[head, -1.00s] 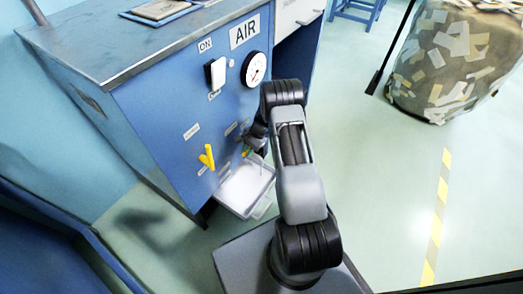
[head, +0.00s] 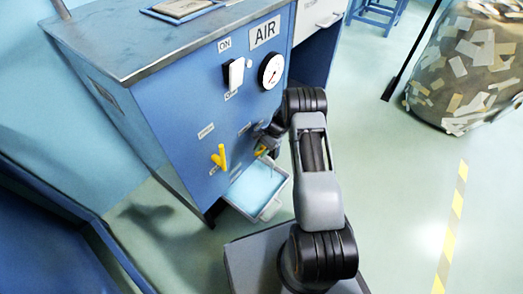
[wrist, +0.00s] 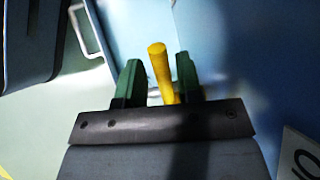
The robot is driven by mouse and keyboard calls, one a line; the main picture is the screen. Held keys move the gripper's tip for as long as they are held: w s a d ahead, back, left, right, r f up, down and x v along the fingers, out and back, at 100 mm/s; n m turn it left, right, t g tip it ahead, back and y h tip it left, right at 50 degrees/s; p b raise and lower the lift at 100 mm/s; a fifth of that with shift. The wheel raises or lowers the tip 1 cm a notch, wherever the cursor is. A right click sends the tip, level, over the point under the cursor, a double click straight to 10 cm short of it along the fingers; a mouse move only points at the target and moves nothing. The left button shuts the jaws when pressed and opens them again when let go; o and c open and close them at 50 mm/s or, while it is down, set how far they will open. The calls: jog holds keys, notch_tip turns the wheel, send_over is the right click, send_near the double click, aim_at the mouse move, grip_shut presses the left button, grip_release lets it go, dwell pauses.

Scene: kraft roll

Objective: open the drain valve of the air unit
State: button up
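The air unit (head: 150,110) is a blue cabinet with a metal top, an AIR label and a round gauge (head: 271,70). A yellow lever (head: 219,157) sticks out low on its front. My gripper (head: 264,143) is at the front to the right of that lever, by another small yellow handle (head: 261,151). In the wrist view a yellow handle (wrist: 162,72) stands between the green fingers of my gripper (wrist: 157,85). It is close to the right finger, with a gap to the left one.
A tray (head: 281,194) with a light blue inside sits low in front of the unit, under my gripper. A white switch (head: 236,72) is above. A patched roll (head: 470,70) stands at the right. Floor with a yellow-striped line (head: 452,225) is clear.

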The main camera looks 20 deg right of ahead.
jog(key=shift+o, duration=0.7)
jog(key=shift+r, duration=0.1)
jog(key=p+v, duration=0.4)
jog(key=v, duration=0.9)
jog(key=shift+d+r, duration=0.2)
jog(key=shift+r, duration=0.1)
